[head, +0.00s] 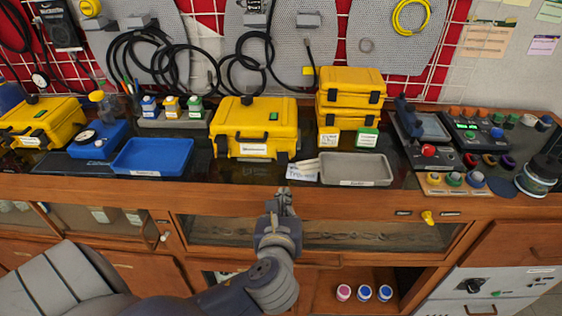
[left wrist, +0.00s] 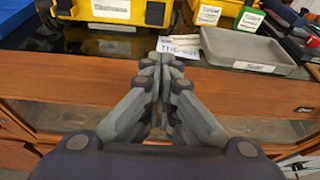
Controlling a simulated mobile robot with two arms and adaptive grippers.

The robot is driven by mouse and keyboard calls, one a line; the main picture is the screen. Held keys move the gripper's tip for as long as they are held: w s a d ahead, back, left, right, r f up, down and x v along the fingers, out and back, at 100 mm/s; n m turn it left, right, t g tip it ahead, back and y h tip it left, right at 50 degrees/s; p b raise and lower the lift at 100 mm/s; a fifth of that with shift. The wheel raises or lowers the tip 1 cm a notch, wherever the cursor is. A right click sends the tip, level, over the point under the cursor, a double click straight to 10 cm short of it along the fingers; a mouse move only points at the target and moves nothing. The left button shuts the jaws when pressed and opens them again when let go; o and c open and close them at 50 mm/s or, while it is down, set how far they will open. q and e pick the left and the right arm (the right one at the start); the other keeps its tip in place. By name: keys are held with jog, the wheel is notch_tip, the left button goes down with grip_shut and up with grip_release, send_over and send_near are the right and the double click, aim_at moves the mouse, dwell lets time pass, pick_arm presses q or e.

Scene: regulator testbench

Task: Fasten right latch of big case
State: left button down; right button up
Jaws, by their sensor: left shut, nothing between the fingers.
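The big yellow case (head: 253,127) stands lid down on the dark bench top, near the middle of the head view. Its front carries a white label and dark latches; the right latch (head: 290,154) is at its lower right front, and I cannot tell whether it is fastened. In the left wrist view the lower front of the case (left wrist: 112,28) shows at the top, with the right latch (left wrist: 155,13) on it. My left gripper (head: 283,192) is shut and empty, in front of the bench edge, below and apart from the case. My right gripper is not in view.
A blue tray (head: 152,156) lies left of the case. A grey tray (head: 357,169) and paper tags (head: 303,168) lie to the right. Smaller yellow cases (head: 350,95) are stacked behind the grey tray. The wooden bench front (head: 130,190) is close below my gripper.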

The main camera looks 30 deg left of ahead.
aim_at(283, 157)
pick_arm(q)
jog(key=shift+s+a+r+y, duration=0.25)
jog(key=shift+a+y, duration=0.05)
jog(key=shift+a, duration=0.15)
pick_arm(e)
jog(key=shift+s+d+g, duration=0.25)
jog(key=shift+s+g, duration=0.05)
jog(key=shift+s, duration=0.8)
pick_arm(q)
jog(key=shift+w, duration=0.1)
jog(key=x, duration=1)
jog(key=shift+f, duration=0.2)
jog(key=shift+r+g, duration=0.1)
jog(key=shift+g, duration=0.2)
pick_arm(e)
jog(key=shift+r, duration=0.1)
